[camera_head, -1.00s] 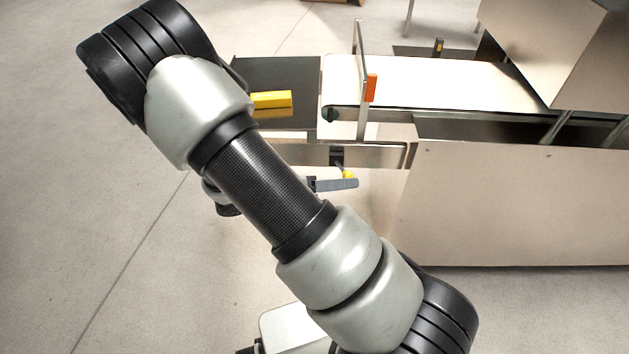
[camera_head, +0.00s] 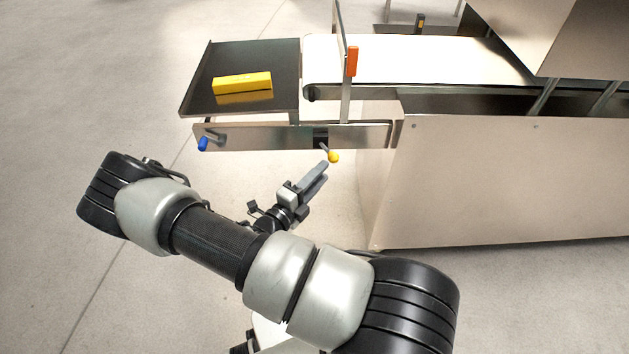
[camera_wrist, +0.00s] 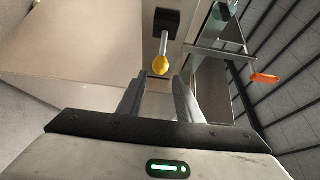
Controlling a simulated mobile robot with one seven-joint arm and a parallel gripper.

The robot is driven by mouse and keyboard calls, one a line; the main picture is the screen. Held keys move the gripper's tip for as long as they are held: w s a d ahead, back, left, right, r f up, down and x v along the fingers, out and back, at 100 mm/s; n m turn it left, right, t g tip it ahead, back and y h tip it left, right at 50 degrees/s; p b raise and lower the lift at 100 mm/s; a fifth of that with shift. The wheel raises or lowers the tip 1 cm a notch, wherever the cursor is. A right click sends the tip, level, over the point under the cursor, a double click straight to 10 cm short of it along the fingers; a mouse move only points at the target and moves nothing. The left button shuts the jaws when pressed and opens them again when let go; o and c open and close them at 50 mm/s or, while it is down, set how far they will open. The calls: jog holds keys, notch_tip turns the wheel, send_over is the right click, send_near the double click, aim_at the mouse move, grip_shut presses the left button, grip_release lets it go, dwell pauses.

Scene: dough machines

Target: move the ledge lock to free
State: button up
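A small lever with a yellow knob (camera_head: 333,157) sticks out of a dark slot on the front of the metal rail (camera_head: 362,136) below the belt. A second lever with a blue knob (camera_head: 203,143) sits at the rail's left end. The pictures do not label which one is the ledge lock. My gripper (camera_head: 318,178) is just below and in front of the yellow knob. In the wrist view the yellow knob (camera_wrist: 161,65) lies ahead of my two fingers (camera_wrist: 158,88), which are apart with nothing between them.
A dark tray (camera_head: 198,90) with a yellow bar (camera_head: 242,83) is above the rail. A white belt (camera_head: 420,60) with an upright frame and orange handle (camera_head: 352,61) adjoins it. A large metal panel (camera_head: 500,185) stands at right. Open floor lies at left.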

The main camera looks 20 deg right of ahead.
aim_at(333, 162)
jog(key=shift+b+x, duration=0.3)
jog(key=shift+x, duration=2.55)
jog(key=c, duration=0.7)
jog(key=shift+w+a, duration=0.15)
jog(key=shift+a, duration=0.95)
jog(key=shift+w+a, duration=0.2)
jog(key=shift+a, duration=0.95)
jog(key=shift+c, duration=0.2)
jog(key=shift+w+a, duration=1.2)
jog(key=shift+a, duration=0.25)
jog(key=o, duration=0.9)
jog(key=shift+s+d, duration=0.1)
jog(key=shift+d, duration=0.05)
jog(key=shift+c, duration=0.2)
jog(key=v, duration=0.6)
jog(key=shift+p, duration=0.3)
jog(key=shift+s, duration=0.1)
